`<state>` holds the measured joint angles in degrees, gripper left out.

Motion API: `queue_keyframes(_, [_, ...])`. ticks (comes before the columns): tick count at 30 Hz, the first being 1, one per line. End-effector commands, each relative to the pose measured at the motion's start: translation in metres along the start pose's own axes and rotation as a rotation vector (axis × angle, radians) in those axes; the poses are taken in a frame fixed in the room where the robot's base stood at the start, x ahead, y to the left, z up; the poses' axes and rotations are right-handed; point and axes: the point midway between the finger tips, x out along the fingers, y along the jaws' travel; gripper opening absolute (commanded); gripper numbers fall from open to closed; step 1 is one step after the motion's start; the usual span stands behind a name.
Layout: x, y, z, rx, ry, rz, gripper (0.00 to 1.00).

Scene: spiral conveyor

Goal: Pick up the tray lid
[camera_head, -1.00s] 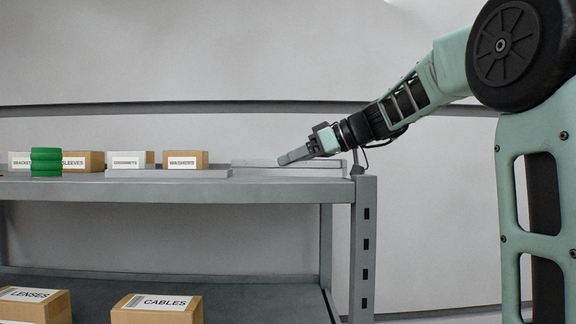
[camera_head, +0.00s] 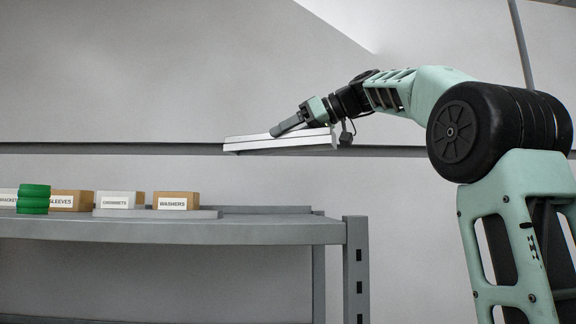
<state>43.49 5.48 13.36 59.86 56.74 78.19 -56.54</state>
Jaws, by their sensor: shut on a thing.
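The tray lid (camera_head: 262,143) is a flat, pale grey-white slab with a thin edge. It is in the air above the right part of the shelf, clear of it and slightly tilted, its right end a little higher. My gripper (camera_head: 282,130) is shut on the lid's upper side near its right half. The exact contact of the fingertips is too small to make out.
The grey metal shelf (camera_head: 280,232) has a bare stretch at its right end. A corner post (camera_head: 355,270) bounds the shelf's right.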

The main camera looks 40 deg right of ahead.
Motion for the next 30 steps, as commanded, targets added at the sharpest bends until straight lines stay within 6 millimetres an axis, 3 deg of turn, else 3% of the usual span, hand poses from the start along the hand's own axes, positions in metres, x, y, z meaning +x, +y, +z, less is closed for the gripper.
queue_keyframes(6, [-0.021,0.001,-0.051,-0.004,0.003,0.000,0.37])
queue_keyframes(15, [-0.042,0.001,-0.102,-0.001,0.001,0.000,0.37])
queue_keyframes(21, [-0.048,0.000,-0.116,-0.001,0.002,0.000,0.37])
queue_keyframes(30, [-0.048,0.000,-0.117,-0.001,0.001,0.000,0.37])
